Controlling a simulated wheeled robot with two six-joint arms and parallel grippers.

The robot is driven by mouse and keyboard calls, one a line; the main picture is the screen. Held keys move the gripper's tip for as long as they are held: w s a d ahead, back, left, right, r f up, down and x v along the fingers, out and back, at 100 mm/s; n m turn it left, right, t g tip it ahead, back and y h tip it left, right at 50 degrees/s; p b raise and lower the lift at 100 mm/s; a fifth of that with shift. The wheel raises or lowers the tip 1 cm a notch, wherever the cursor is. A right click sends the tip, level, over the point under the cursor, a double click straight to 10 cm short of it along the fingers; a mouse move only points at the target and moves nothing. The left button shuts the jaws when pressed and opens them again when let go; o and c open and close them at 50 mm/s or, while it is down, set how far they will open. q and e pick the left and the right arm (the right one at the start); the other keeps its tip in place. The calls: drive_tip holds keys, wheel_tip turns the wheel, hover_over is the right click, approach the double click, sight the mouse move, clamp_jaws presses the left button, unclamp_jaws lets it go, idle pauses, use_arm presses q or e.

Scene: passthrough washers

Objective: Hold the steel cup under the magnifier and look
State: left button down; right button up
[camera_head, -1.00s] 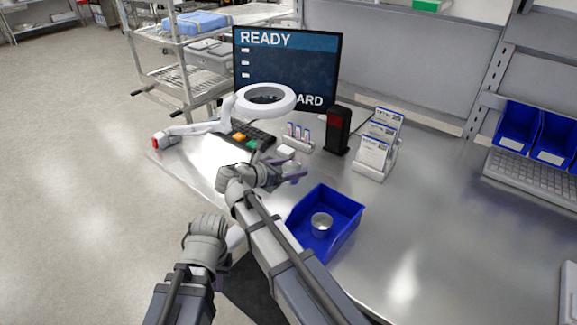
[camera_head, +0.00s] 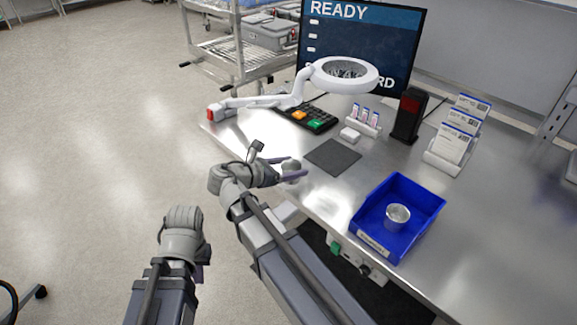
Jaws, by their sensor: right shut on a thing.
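My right gripper (camera_head: 289,171) is shut on a small round steel cup (camera_head: 292,165), partly hidden by the fingers. It holds the cup near the table's front-left edge, left of a dark mat (camera_head: 333,157). The white ring magnifier (camera_head: 315,75) stands on its arm beyond the gripper, higher in the picture and to the right; the held cup does not show through its lens. A second steel cup (camera_head: 397,212) sits in a blue bin (camera_head: 428,222). My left gripper (camera_head: 183,232) is low at left, off the table; its fingers are hidden.
A keypad (camera_head: 308,119) with coloured keys, a small vial rack (camera_head: 364,119), a black device (camera_head: 409,115) and a card holder (camera_head: 456,140) stand behind the mat. A monitor (camera_head: 362,40) reads READY. The table right of the bin is clear.

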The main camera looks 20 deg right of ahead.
drive_tip(key=shift+w+d, duration=1.25)
drive_tip(key=shift+d, duration=1.8)
drive_tip(key=shift+w+d, duration=1.25)
drive_tip(key=shift+d, duration=1.85)
drive_tip(key=shift+w+d, duration=1.25)
drive_tip(key=shift+d, duration=1.8)
